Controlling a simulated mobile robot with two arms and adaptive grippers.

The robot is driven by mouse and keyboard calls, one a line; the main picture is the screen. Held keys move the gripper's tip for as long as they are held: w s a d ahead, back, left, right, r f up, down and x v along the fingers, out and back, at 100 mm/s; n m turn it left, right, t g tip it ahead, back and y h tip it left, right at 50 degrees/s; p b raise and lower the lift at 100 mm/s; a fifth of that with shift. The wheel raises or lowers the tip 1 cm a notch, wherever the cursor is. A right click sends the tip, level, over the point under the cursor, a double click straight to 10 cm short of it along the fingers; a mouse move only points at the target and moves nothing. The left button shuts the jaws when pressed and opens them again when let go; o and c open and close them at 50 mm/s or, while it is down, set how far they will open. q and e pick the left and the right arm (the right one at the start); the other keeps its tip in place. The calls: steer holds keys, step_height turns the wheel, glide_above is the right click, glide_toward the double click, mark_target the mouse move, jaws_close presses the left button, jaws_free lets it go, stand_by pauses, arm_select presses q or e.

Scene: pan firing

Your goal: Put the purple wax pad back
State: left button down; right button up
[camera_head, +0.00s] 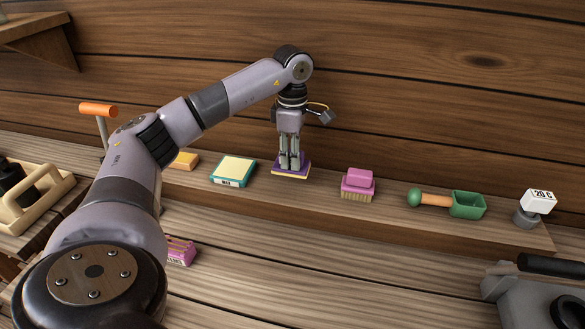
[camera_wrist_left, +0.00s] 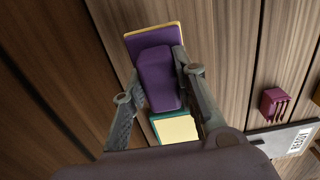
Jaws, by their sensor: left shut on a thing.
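The purple wax pad (camera_head: 303,174) has a flat purple base with a yellow edge and a raised purple grip. It is at the shelf surface in the head view, between a teal-edged pad and a pink brush. In the left wrist view the purple wax pad (camera_wrist_left: 156,78) has its grip between my fingers. My left gripper (camera_head: 290,165) points straight down over the pad and is shut on its grip; it also shows in the left wrist view (camera_wrist_left: 160,90). Whether the pad's base touches the shelf, I cannot tell. My right gripper is not in view.
Along the wooden shelf (camera_head: 385,217) are a teal-edged cream pad (camera_head: 233,170), an orange block (camera_head: 185,160), a pink brush (camera_head: 358,185), a green scoop (camera_head: 467,205) and a white "20 C" display (camera_head: 539,201). A plank wall rises behind. A beige tray (camera_head: 40,200) is at left.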

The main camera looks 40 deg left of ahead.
arm_select(q)
step_height(320, 180, down, 4)
steer(key=shift+r+p, duration=0.1)
steer(key=shift+p, duration=0.4)
steer(key=shift+f, duration=0.25)
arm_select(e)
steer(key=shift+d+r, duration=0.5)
arm_select(q)
steer(key=shift+d+f, duration=0.1)
steer(key=shift+f, duration=0.15)
steer(key=c, duration=1.3)
jaws_free()
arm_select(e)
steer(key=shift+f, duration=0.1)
